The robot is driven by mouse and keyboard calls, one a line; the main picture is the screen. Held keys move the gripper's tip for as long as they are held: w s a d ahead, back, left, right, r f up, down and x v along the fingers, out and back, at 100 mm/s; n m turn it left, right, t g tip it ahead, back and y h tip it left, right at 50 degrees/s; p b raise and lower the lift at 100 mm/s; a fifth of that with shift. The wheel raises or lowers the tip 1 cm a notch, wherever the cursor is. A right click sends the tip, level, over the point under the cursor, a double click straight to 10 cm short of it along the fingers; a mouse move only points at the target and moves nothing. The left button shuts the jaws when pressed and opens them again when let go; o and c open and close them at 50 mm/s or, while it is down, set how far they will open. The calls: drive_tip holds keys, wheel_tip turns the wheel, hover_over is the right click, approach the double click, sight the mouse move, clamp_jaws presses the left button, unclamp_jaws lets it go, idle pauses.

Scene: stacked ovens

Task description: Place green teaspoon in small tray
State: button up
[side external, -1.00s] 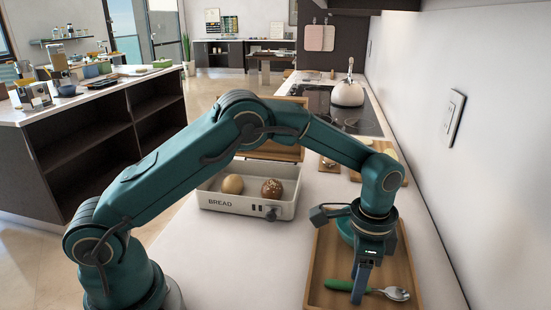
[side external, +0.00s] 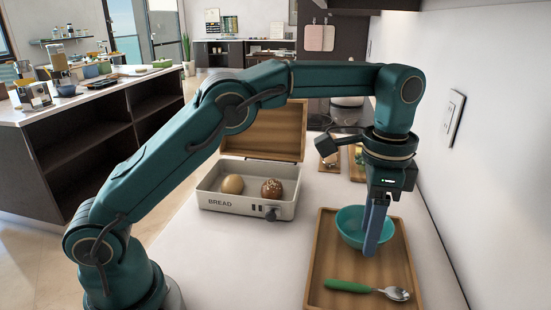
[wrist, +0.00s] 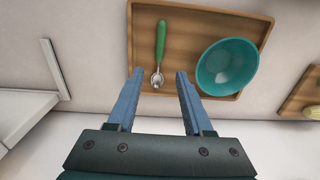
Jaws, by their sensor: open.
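A green-handled teaspoon (side external: 367,290) with a silver bowl lies on the wooden tray (side external: 322,262), near its front edge in the side view. In the wrist view the teaspoon (wrist: 161,45) lies on the tray (wrist: 190,14) beside a teal bowl (wrist: 228,66). In the side view the teal bowl (side external: 350,222) stands on the tray behind the teaspoon. My gripper (side external: 370,250) is above the tray, in front of the bowl, its blue fingers pointing down.
A bread box (side external: 235,203) with an open wooden lid (side external: 265,130) holds two rolls and stands left of the tray. Boards with food lie farther back, near a kettle. A wall (side external: 480,170) runs along the right. Bare white counter lies between box and tray.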

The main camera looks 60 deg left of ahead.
drive_tip(key=s+a+r+n+t, duration=0.3)
drive_tip(key=s+a+r+n, duration=0.1)
drive_tip(key=s+a+r, duration=0.3)
drive_tip(key=s+a+f+n+t, duration=0.1)
drive_tip(key=s+f+n, duration=0.1)
drive_tip(key=s, duration=0.3)
drive_tip(key=s+a+f+n+t, duration=0.1)
drive_tip(key=s+a+f+n, duration=0.1)
drive_tip(key=s, duration=0.4)
drive_tip(key=shift+a+n+t, duration=0.25)
drive_tip(key=shift+n+t, duration=0.05)
drive_tip(key=shift+n, duration=0.4)
